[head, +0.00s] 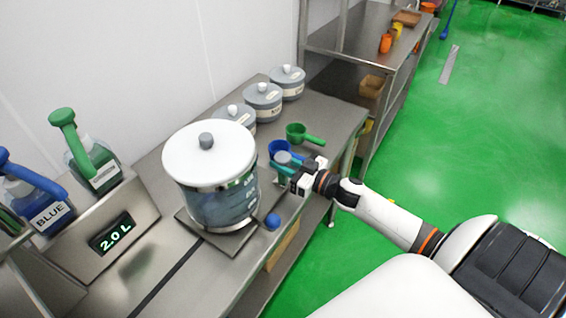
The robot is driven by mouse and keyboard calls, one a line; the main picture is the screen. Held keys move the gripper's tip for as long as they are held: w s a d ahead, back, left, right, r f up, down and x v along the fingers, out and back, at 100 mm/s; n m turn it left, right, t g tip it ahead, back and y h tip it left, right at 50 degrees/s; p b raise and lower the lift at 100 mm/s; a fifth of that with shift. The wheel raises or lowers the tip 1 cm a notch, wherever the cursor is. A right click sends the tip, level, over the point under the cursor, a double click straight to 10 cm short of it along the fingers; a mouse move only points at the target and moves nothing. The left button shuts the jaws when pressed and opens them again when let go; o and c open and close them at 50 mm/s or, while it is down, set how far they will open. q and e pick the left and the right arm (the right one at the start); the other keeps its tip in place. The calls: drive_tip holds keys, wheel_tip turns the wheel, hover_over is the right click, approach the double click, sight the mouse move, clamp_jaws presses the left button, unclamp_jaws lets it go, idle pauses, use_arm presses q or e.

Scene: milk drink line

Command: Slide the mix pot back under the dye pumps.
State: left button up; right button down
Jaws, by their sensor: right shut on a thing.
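The mix pot (222,207) is a clear-walled pot with a metal rim, bluish contents and a white lid (208,154) with a grey knob. It stands upright on a dark plate on the steel bench. The blue dye pump (48,212) and green dye pump (95,165) stand to its left, and the pot is apart from them. My left gripper is not in view.
A display reading 2.0 L (111,233) is below the pumps. Grey lidded jars (262,101) line the wall behind the pot. A dark strip runs along the bench toward the lower left.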

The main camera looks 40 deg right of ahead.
sight(260, 193)
drive_tip(key=shift+a, duration=0.1)
drive_tip(key=shift+s+a+p, duration=0.25)
drive_tip(key=shift+a+p, duration=0.15)
drive_tip(key=shift+a, duration=0.1)
drive_tip(key=s+a+p, duration=0.1)
drive_tip(key=a, duration=0.2)
drive_tip(key=s+a+p, duration=0.1)
drive_tip(key=a, duration=0.2)
drive_tip(key=s+a+p, duration=0.1)
drive_tip(key=s+a, duration=0.1)
drive_tip(key=a, duration=0.1)
drive_tip(key=shift+a+r, duration=0.1)
drive_tip(key=shift+r, duration=0.05)
drive_tip(key=s+a, duration=0.1)
drive_tip(key=a, duration=0.2)
drive_tip(key=s+a+p, duration=0.1)
drive_tip(key=s+a, duration=0.1)
drive_tip(key=a, duration=0.2)
drive_tip(key=s+a+p, duration=0.1)
drive_tip(key=a, duration=0.3)
drive_tip(key=shift+s, duration=0.2)
drive_tip(key=c, duration=1.2)
unclamp_jaws()
drive_tip(key=shift+d+f, duration=0.1)
drive_tip(key=shift+f, duration=0.1)
